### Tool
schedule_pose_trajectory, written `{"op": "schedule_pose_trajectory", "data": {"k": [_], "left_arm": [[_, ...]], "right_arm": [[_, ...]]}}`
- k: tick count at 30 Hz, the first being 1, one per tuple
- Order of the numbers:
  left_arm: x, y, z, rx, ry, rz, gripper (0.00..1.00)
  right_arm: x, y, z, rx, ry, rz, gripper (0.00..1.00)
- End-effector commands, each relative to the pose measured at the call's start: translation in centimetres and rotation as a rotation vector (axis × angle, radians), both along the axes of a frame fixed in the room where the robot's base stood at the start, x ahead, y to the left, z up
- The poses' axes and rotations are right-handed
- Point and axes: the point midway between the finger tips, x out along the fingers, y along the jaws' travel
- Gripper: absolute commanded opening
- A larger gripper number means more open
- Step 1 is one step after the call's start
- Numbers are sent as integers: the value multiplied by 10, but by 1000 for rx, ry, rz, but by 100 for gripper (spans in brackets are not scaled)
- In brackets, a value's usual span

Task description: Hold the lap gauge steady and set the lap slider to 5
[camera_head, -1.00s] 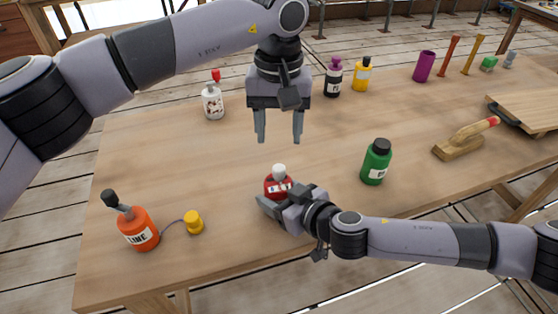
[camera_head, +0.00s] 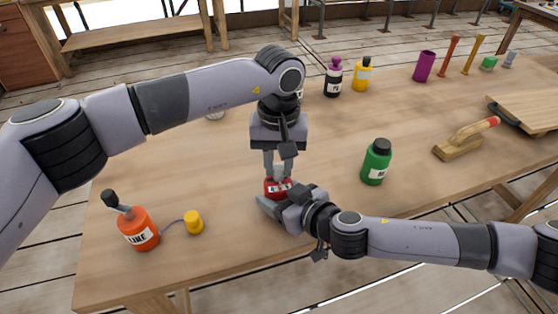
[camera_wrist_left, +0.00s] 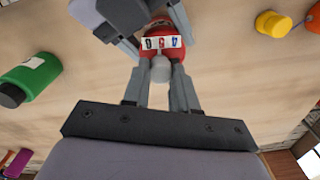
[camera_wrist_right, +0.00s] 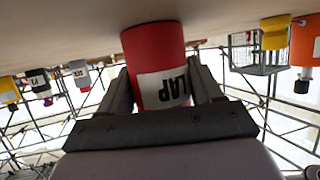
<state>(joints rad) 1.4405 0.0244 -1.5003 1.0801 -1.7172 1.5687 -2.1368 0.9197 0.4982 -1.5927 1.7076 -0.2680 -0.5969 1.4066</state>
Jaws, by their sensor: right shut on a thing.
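The lap gauge (camera_head: 273,190) is a small red cylinder near the table's front edge, upright. Its white label reads LAP in the right wrist view (camera_wrist_right: 158,45). My right gripper (camera_head: 272,204) is shut on the gauge's body from the side.
An orange bottle (camera_head: 138,230) and a yellow piece (camera_head: 194,222) joined by a cord stand to the left. Black (camera_head: 333,80) and yellow (camera_head: 362,76) bottles stand behind.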

Motion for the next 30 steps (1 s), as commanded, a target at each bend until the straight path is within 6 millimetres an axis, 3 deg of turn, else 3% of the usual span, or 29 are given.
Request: {"op": "schedule_pose_trajectory", "data": {"k": [14,15,17,26,30], "left_arm": [[-1,3,1,0,-1,-2,0],[-1,3,1,-1,-1,-2,33],[-1,3,1,-1,-1,-2,52],[-1,3,2,-1,-1,-2,53],[0,3,13,-2,-3,-1,53]], "right_arm": [[0,0,0,0,0,0,30],[0,0,0,0,0,0,30],[0,0,0,0,0,0,30],[0,0,0,0,0,0,30],[0,0,0,0,0,0,30]]}}
